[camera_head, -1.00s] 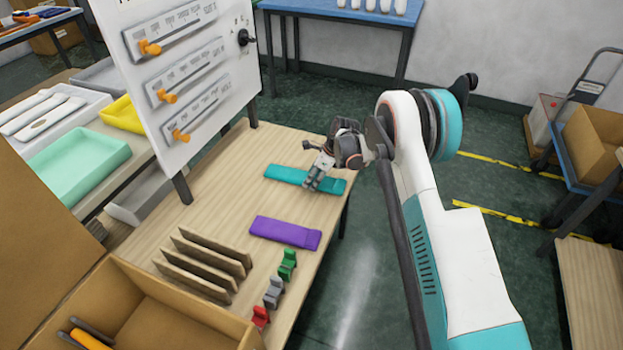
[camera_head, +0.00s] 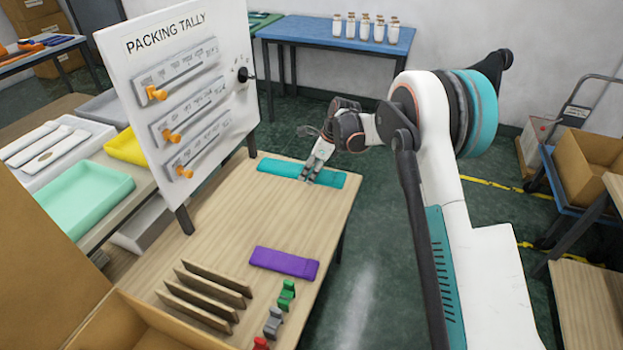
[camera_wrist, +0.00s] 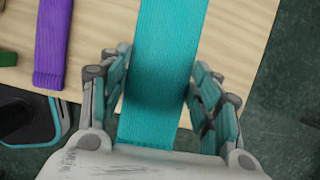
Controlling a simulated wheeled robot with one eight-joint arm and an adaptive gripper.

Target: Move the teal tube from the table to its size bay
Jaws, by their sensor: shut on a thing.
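The teal tube (camera_head: 277,168) is a flat knitted strip, seen near the far edge of the wooden table (camera_head: 225,225). My gripper (camera_head: 316,172) is shut on it near its middle. In the wrist view the teal tube (camera_wrist: 165,60) runs between the fingers of my gripper (camera_wrist: 160,100), one on each side. It seems to be held above the tabletop, but the height is hard to tell. Upright wooden dividers (camera_head: 205,297) stand at the near part of the table with narrow slots between them. I cannot tell which slot is its size bay.
A purple tube (camera_head: 284,262) lies between the dividers and the teal tube. Green (camera_head: 286,294), grey (camera_head: 273,321) and red (camera_head: 261,343) small pieces stand right of the dividers. A white tally board (camera_head: 185,90) rises at the table's left. A cardboard box (camera_head: 130,325) is in front.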

